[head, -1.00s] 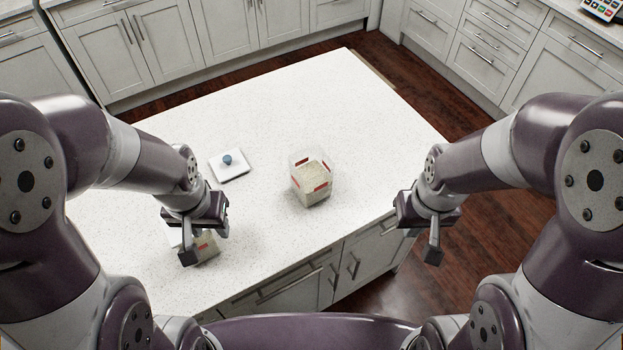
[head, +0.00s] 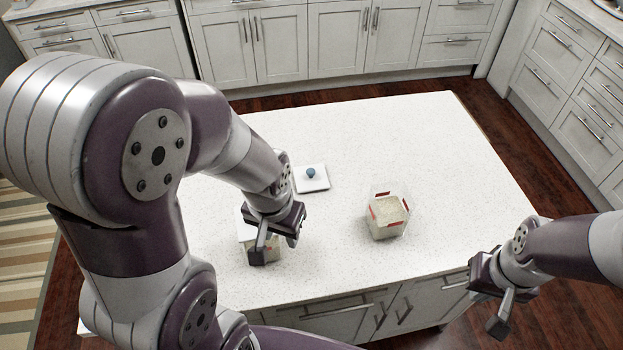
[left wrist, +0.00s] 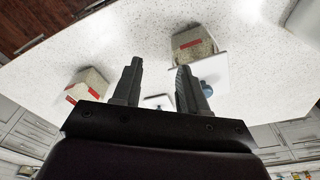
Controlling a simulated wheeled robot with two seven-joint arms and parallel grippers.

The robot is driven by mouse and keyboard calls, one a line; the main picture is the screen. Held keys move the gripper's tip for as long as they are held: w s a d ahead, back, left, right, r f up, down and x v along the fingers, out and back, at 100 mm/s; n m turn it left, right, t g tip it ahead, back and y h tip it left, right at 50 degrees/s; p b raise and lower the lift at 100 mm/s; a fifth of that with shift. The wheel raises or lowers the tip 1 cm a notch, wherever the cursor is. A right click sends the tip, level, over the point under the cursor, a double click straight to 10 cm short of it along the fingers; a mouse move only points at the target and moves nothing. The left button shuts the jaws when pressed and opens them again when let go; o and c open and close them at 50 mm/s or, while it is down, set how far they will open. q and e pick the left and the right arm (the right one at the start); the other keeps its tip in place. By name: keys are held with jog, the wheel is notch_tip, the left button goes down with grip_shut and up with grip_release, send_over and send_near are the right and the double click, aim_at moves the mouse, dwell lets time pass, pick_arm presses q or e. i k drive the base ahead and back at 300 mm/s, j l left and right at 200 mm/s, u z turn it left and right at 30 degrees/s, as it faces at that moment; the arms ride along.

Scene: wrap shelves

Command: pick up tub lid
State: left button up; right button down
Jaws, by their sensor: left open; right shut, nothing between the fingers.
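A white square lid with a blue knob (head: 311,186) lies on the counter, and it also shows small between the fingers in the left wrist view (left wrist: 158,102). A second white lid with a blue knob (left wrist: 214,82) appears to sit on a tub with a red label (left wrist: 193,45). In the head view my left gripper (head: 262,248) hides much of that tub. My left gripper is open and empty, close to the lidded tub; its fingers (left wrist: 160,66) point past the lid's side. My right gripper (head: 499,312) is shut and empty off the counter's front right edge.
An open clear tub with pale contents and red labels (head: 387,222) stands on the white speckled counter (head: 410,130), right of the lids. It shows at left in the left wrist view (left wrist: 87,85). The counter's back and right areas are clear. Cabinets (head: 280,45) line the walls.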

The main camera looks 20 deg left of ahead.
aim_at(313, 177)
jog(key=i+l+u, duration=0.1)
jog(key=u, duration=0.25)
jog(key=l+u, duration=0.15)
jog(key=u, duration=0.15)
jog(key=i+l+u, duration=0.1)
jog(key=u, duration=0.25)
